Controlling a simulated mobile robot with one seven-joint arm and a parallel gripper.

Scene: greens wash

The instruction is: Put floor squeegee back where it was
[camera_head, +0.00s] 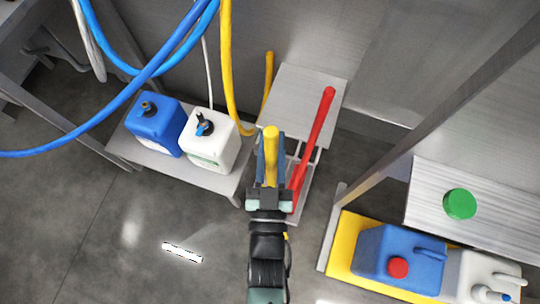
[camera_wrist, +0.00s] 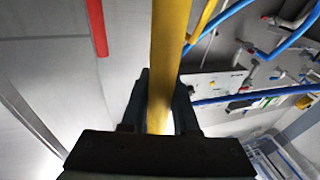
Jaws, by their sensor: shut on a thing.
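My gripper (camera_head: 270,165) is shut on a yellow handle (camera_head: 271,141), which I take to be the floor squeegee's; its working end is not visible. In the wrist view the yellow handle (camera_wrist: 168,60) runs between the two fingers of my gripper (camera_wrist: 163,105). A red handle (camera_head: 314,135) leans just to the right of it, over a pale rack (camera_head: 301,84) against the wall. The red handle also shows at the upper left of the wrist view (camera_wrist: 96,25). Another thin yellow pole (camera_head: 268,72) stands behind, left of the rack.
A low metal shelf (camera_head: 128,150) at left holds a blue jug (camera_head: 155,128) and a white jug (camera_head: 212,150). Blue hoses (camera_head: 165,55) and a yellow hose (camera_head: 227,60) hang above. At right are a steel post (camera_head: 430,105), a yellow tray (camera_head: 341,265) with jugs, and a green lid (camera_head: 460,204).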

